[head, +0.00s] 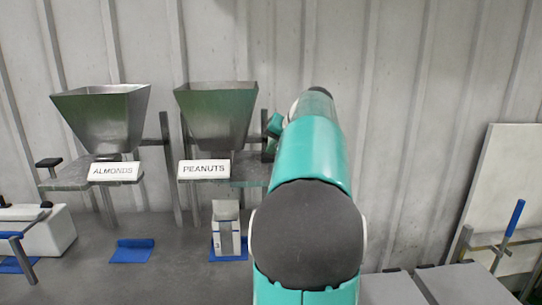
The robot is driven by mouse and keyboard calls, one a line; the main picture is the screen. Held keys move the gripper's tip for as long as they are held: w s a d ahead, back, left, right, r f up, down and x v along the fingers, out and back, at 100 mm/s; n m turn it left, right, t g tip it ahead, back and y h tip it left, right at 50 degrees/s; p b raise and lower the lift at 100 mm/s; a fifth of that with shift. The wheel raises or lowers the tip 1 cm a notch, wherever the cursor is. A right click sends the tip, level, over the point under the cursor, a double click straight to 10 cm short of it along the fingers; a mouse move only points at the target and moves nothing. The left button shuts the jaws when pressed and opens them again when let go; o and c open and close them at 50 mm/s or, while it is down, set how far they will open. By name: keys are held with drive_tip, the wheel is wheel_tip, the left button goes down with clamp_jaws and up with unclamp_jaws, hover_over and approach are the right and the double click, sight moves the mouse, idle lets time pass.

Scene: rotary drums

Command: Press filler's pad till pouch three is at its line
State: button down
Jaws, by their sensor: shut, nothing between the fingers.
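The filler marked PEANUTS (204,169) has a metal hopper (216,112) above a grey shelf. A white pouch (226,212) with a narrow greyish window stands upright below it on a blue mat (241,241). A small mark low on the pouch looks like a 3. The fill level and line are too small to tell. My teal arm rises in front, just right of this filler, and hides the shelf's right end. I cannot make out this filler's pad. My gripper's fingers are hidden behind my arm.
A second filler marked ALMONDS (113,171), with a black pad (48,162) at its left, stands to the left. An empty blue mat (132,251) lies below it. A white box (45,231) is far left. A blue-handled lever (515,218) by a pale panel is far right.

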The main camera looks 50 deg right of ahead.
sight(273, 157)
drive_tip(key=shift+f, duration=1.35)
idle(1.1)
drive_tip(key=shift+r, duration=2.05)
drive_tip(key=shift+r, duration=2.55)
drive_tip(key=shift+a, duration=0.1)
